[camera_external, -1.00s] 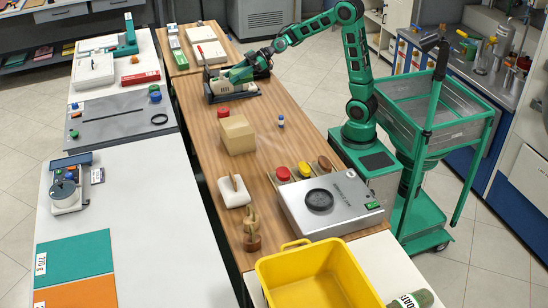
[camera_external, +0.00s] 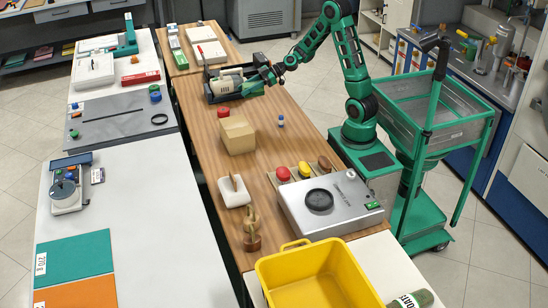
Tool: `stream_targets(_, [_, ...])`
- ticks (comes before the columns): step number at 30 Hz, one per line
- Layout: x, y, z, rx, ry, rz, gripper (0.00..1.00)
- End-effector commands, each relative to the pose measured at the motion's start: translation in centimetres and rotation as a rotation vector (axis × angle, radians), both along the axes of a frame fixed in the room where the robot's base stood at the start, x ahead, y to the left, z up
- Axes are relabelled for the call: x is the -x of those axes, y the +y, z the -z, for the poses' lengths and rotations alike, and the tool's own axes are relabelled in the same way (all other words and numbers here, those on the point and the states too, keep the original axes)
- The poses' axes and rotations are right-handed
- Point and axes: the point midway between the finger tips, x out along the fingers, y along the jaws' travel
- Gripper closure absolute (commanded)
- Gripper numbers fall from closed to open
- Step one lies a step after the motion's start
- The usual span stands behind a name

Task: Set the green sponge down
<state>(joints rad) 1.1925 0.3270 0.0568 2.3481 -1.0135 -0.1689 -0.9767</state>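A small green block, which looks like the green sponge (camera_external: 252,89), shows at the right end of a dark holder (camera_external: 236,99) on the far part of the wooden table. It appears to rest there, but I cannot make out exactly what supports it. A cream object (camera_external: 225,87) sits in the holder to its left. My gripper (camera_external: 265,77) is just above and to the right of the green block. It looks apart from the block, but the gap is too small to be sure. Its fingers are too small and dark to show whether they are open.
A red round object (camera_external: 223,112), a tan block (camera_external: 237,134) and a small blue-capped item (camera_external: 281,121) stand nearer on the table. A silver scale-like device (camera_external: 330,205) and yellow bin (camera_external: 315,278) are at the front. The table right of the holder is clear.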

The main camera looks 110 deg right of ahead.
Motion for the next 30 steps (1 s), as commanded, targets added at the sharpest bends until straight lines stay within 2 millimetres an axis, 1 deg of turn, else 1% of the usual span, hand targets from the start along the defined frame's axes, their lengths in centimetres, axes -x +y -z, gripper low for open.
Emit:
stream_targets(1, [0.1,0.0,1.5,-0.009,0.003,0.002,0.66])
stream_targets(3, [0.1,0.0,3.0,-0.006,0.002,0.0,0.66])
stream_targets(6, [0.0,0.0,4.5,-0.004,0.001,0.001,0.66])
stream_targets(11, [0.0,0.0,5.9,-0.002,0.001,0.0,0.66])
stream_targets(18, [0.0,0.0,8.9,-0.003,0.001,0.001,0.66])
stream_targets(21, [0.0,0.0,9.9,-0.002,0.0,-0.001,0.66])
stream_targets(26, [0.0,0.0,10.5,0.0,0.0,-0.001,0.66])
stream_targets(30, [0.0,0.0,11.7,-0.003,0.001,0.0,0.66])
